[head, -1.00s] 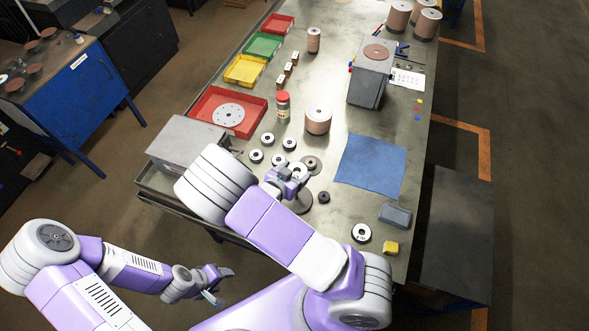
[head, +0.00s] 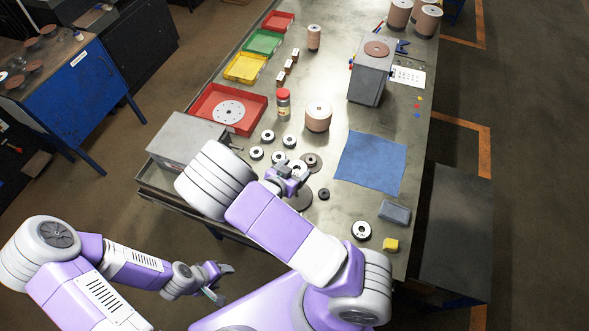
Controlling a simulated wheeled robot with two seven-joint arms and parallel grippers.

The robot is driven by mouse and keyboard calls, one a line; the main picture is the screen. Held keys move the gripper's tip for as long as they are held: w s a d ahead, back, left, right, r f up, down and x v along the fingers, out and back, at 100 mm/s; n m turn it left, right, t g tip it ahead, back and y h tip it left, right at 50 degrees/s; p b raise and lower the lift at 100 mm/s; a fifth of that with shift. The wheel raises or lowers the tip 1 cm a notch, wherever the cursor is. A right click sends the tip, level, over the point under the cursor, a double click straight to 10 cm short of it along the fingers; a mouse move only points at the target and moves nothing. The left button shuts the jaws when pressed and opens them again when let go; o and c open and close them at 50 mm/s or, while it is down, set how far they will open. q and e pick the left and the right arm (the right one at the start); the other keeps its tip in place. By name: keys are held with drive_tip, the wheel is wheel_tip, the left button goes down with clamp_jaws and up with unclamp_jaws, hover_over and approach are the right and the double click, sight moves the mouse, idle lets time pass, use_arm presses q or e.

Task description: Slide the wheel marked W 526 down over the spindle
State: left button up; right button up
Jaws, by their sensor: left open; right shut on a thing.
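My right gripper (head: 293,181) is over the table's near part, shut on a wheel (head: 298,167) with a white face, partly hidden by the fingers. Its marking is too small to read, so I cannot confirm W 526. A round grey base (head: 302,199) shows partly beneath this gripper. The spindle itself is not clearly visible, and I cannot tell whether the wheel is around it. My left gripper (head: 221,284) is open and empty, off the table's near edge at the lower left.
Similar wheels (head: 257,153) lie close left of the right gripper, with a brownish disc (head: 312,160) just beyond it. A grey box (head: 186,138) and red tray (head: 205,101) stand left.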

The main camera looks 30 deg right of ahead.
sight(294, 199)
drive_tip(key=shift+f+b, duration=1.25)
drive_tip(key=shift+f, duration=0.4)
drive_tip(key=shift+f+b, duration=4.85)
drive_tip(key=shift+f, duration=1.35)
drive_tip(key=o, duration=1.2)
drive_tip(key=v, duration=0.7)
drive_tip(key=shift+s+a+r+p, duration=0.15)
drive_tip(key=shift+a+p, duration=0.1)
drive_tip(key=shift+p, duration=0.15)
